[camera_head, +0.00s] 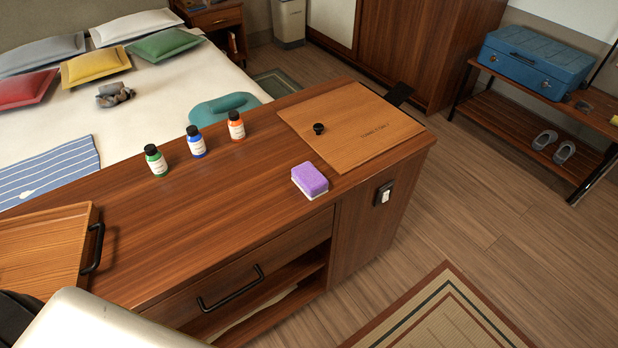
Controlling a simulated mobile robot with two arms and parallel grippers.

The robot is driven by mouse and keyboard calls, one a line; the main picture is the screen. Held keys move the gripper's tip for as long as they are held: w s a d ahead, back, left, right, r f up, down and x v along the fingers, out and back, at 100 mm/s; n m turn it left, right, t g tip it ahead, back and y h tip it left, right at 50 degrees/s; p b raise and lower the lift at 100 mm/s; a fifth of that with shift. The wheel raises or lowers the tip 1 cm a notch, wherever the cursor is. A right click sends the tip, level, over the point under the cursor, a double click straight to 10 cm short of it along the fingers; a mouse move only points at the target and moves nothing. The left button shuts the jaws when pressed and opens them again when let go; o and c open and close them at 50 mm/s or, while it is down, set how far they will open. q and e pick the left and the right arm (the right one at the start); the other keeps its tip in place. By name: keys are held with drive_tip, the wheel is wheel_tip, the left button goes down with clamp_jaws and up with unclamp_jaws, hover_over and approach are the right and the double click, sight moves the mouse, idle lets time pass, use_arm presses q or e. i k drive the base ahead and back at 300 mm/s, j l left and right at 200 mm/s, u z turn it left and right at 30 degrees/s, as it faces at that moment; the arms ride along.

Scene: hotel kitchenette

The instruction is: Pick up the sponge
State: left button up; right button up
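The sponge (310,179) is purple with a white layer at its base. It lies on the wooden counter (235,205), close to the front edge and just left of a wooden board. No gripper touches it. Neither my left nor my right gripper shows in the head view. Only a pale part and a dark part, probably of my own body, show at the bottom left.
Three small bottles, green (156,161), blue (196,142) and orange (236,126), stand behind and left of the sponge. A wooden board (352,125) with a black knob lies to its right. A wooden tray (45,250) sits at left. The counter around the sponge's left is clear.

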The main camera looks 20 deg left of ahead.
sight(309, 180)
drive_tip(key=i+l+u, duration=0.45)
drive_tip(key=l+u, duration=0.15)
drive_tip(key=i+l+u, duration=0.3)
drive_tip(key=l+u, duration=0.3)
drive_tip(key=l, duration=0.2)
